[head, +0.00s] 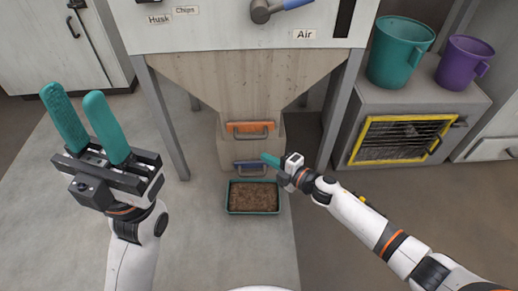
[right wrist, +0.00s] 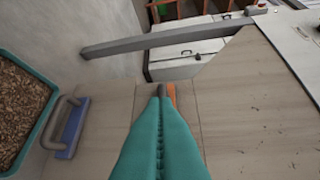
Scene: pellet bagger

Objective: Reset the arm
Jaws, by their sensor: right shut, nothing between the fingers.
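My left gripper (head: 74,94) is raised at the left of the head view, its two teal fingers apart with nothing between them. My right gripper (head: 264,157) is in front of the hopper's outlet, near the blue slide (head: 238,165) and below the orange slide (head: 250,126). In the right wrist view the right fingers (right wrist: 161,92) are pressed together and empty. Their tips cover part of the orange slide (right wrist: 171,92); I cannot tell whether they touch anything. The blue slide (right wrist: 74,128) is to their left there.
A green-rimmed tray of brown pellets (head: 230,197) sits on the floor under the outlet. The hopper (head: 235,80) stands on grey legs (head: 163,115). A teal bucket (head: 398,55) and purple bucket (head: 462,64) stand on a cabinet at right. Floor at left is clear.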

